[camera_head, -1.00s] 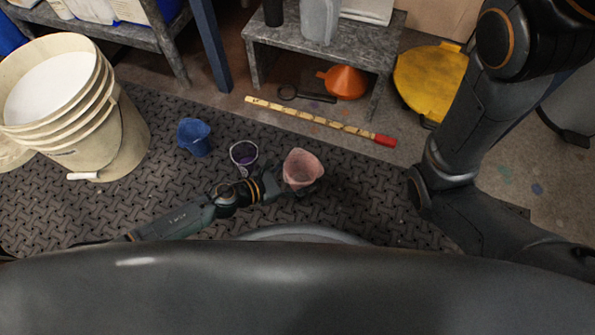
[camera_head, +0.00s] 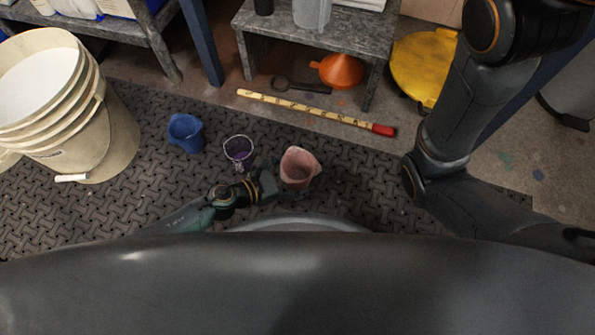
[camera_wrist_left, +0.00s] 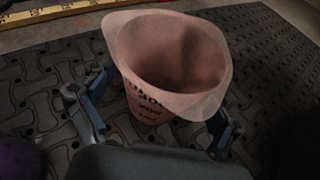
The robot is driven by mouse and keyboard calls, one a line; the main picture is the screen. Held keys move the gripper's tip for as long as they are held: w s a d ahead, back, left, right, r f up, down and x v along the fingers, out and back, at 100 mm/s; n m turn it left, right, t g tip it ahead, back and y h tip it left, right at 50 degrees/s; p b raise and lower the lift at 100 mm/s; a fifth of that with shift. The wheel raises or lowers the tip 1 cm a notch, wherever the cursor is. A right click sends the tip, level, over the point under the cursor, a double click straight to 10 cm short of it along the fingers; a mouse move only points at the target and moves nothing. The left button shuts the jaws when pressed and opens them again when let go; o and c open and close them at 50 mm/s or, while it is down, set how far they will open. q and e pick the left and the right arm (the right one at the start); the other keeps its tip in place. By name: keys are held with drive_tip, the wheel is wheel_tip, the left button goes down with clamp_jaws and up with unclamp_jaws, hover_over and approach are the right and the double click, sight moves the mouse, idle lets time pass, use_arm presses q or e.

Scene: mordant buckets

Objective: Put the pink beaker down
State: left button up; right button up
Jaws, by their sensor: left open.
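The pink beaker (camera_head: 299,167) stands upright on the dark woven mat (camera_head: 350,190), right of the purple beaker. It fills the middle of the left wrist view (camera_wrist_left: 165,60), with its open mouth toward the camera and dark lettering on its side. My left gripper (camera_head: 281,187) is at the beaker's near left side. In the left wrist view my left gripper (camera_wrist_left: 158,112) is open, one finger on each side of the beaker. Whether a finger touches its wall I cannot tell. My right arm shows at the right; its gripper is out of view.
The purple beaker (camera_head: 239,150) and a blue beaker (camera_head: 186,132) stand to the left. Stacked white buckets (camera_head: 105,125) are at far left. A yellow ruler with a red end (camera_head: 318,113), an orange funnel (camera_head: 341,71) and a low grey bench (camera_head: 335,35) lie beyond.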

use_arm(q)
drive_tip(key=shift+s+a+r+p, duration=0.1)
drive_tip(key=shift+a+r+p, duration=0.05)
drive_tip(key=shift+r+p, duration=0.2)
drive_tip(key=p+v, duration=0.2)
drive_tip(key=v, duration=0.9)
drive_tip(key=shift+s+a+p, duration=0.2)
drive_tip(key=shift+a+p, duration=0.05)
drive_tip(key=shift+p, duration=0.1)
